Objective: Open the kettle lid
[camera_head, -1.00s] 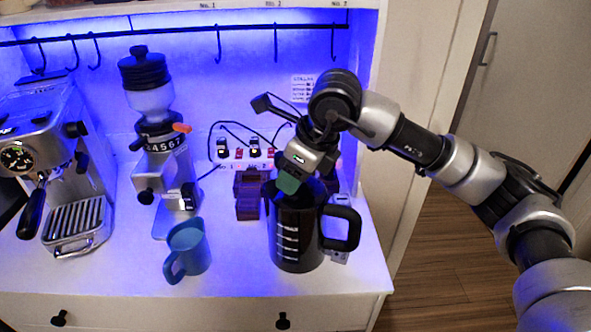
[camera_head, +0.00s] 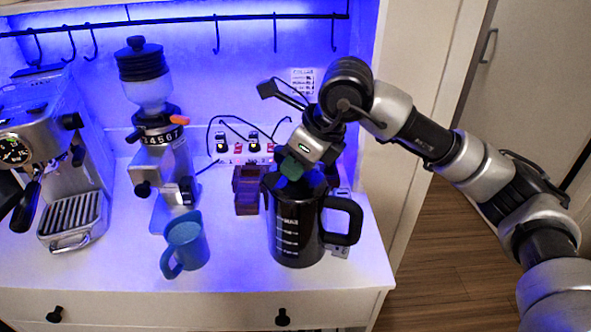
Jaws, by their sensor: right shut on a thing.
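The kettle (camera_head: 297,230) is a dark jug with white level marks and a black handle on its right side. It stands upright on the white counter. My right gripper (camera_head: 291,168) is at the top of the kettle, tilted down, with its green fingertips just above the rim. It is shut on the kettle lid; the lid itself is mostly hidden behind the fingers, so I cannot tell how far it is raised. A bluish surface shows at the kettle's top below the fingers. My left gripper is out of view.
A blue cup (camera_head: 187,247) stands left of the kettle. A grinder (camera_head: 155,130) and an espresso machine (camera_head: 50,165) stand farther left. A brown wooden block (camera_head: 247,190) and a power strip (camera_head: 240,155) are behind the kettle. The counter's front (camera_head: 230,276) is clear.

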